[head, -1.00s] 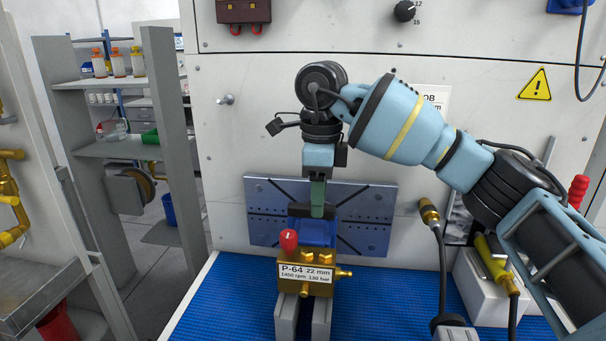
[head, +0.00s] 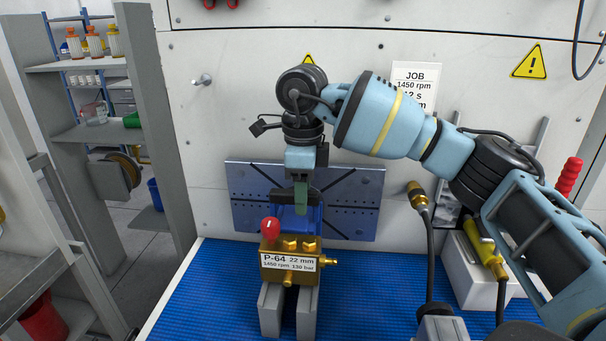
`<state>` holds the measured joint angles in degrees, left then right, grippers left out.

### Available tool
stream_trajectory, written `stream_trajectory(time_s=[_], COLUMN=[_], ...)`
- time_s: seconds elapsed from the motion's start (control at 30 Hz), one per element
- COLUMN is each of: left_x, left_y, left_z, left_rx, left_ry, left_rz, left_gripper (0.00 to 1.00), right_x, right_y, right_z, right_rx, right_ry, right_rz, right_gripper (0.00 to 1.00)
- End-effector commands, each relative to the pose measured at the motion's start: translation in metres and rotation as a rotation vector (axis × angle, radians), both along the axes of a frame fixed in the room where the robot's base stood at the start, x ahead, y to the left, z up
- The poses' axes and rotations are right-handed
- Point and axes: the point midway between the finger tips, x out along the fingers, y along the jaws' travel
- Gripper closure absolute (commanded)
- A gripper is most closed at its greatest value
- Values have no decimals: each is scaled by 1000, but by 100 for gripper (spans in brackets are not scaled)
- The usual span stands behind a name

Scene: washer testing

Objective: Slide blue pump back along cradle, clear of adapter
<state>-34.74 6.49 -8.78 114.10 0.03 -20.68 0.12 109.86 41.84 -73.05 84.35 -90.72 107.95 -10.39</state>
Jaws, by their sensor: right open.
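The blue pump body (head: 313,221) sits behind a brass front block (head: 270,260) labelled P-64 22 mm, with a red knob on top. It rests on the grey cradle (head: 306,312), before the slotted metal plate (head: 350,190). My right gripper (head: 301,208) points down at the pump from above and behind, with a green finger side showing. It is open; whether a finger touches the pump cannot be told. The adapter is not clearly visible; the gripper and pump hide the area between pump and plate.
A black hose with a brass end (head: 418,196) stands right of the pump. A white box (head: 476,273) holding a yellow-handled tool stands further right. The blue ribbed mat (head: 370,290) is clear beside the cradle. Shelves (head: 95,133) stand at the left.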

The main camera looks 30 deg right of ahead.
Motion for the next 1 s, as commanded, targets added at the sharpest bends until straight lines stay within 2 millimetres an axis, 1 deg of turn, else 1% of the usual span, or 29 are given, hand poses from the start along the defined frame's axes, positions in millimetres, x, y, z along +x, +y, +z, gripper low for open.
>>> stream_trajectory(time_s=[0.03,0.1,0.3,0.6,0.67,0.9,0.97,1.0], left_x=[1,1,1,1,1,1,1,1], left_y=[0,0,0,0,0,0,0,0], left_z=[1,1,1,1,1,1,1,1], left_rx=[0,0,1,1,0,0,0,0], left_ry=[-1,-2,-3,-2,-2,-2,-2,-2], left_rz=[0,0,0,0,1,1,1,1], left_gripper=[54,54,54,54,54,54,54,54], right_x=[-1,0,0,0,0,0,0,0], right_y=[0,0,0,0,0,0,0,0], right_z=[-7,-15,-28,-30,-30,-30,-30,-30], right_rx=[0,-1,-1,0,0,0,0,0], right_ry=[1,1,-1,-1,-1,-1,-1,-1], right_rz=[0,0,0,0,0,0,0,0], right_gripper=[53,53,53,53,59,91,99,100])
